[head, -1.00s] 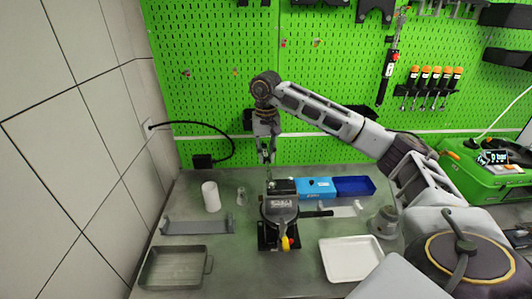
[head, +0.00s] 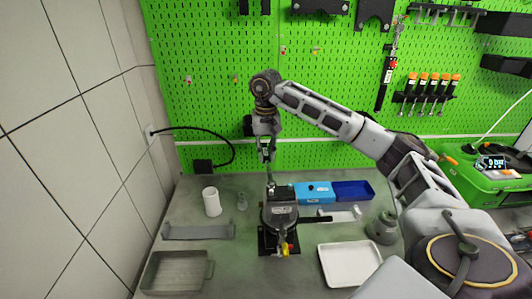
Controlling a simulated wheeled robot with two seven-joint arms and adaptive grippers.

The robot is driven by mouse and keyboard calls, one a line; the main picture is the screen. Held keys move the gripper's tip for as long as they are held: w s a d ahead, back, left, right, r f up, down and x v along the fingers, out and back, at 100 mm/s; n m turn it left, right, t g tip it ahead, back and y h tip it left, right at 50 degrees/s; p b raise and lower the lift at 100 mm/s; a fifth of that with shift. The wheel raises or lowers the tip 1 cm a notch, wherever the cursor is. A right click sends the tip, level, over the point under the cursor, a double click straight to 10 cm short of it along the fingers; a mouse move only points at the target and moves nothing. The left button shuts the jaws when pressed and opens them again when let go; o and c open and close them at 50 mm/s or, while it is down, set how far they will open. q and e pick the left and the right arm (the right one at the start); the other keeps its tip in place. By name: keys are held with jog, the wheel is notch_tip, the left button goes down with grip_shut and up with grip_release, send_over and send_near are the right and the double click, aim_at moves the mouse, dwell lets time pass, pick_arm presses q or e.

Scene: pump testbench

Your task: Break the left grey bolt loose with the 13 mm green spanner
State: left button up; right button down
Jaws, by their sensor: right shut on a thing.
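My right gripper (head: 267,158) hangs down from above, over the back of the pump unit (head: 280,214) on the bench. It is shut on a thin, upright thing, seen edge-on, that reaches down to the pump's top. This may be the green spanner (head: 270,178), but its colour and size mark are too small to tell. Whether its end sits on a bolt cannot be told. The grey bolts are too small to make out at this distance. My left gripper is not in view.
A blue bin (head: 353,190) and a light-blue box (head: 313,193) stand right of the pump. A white tray (head: 350,265) lies front right and a grey tray (head: 177,271) front left. A white cylinder (head: 211,201) stands at left. The green pegboard (head: 210,110) closes the back.

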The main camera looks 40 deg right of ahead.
jog(key=shift+r+p, duration=0.35)
jog(key=shift+r, duration=0.35)
dwell(0.6)
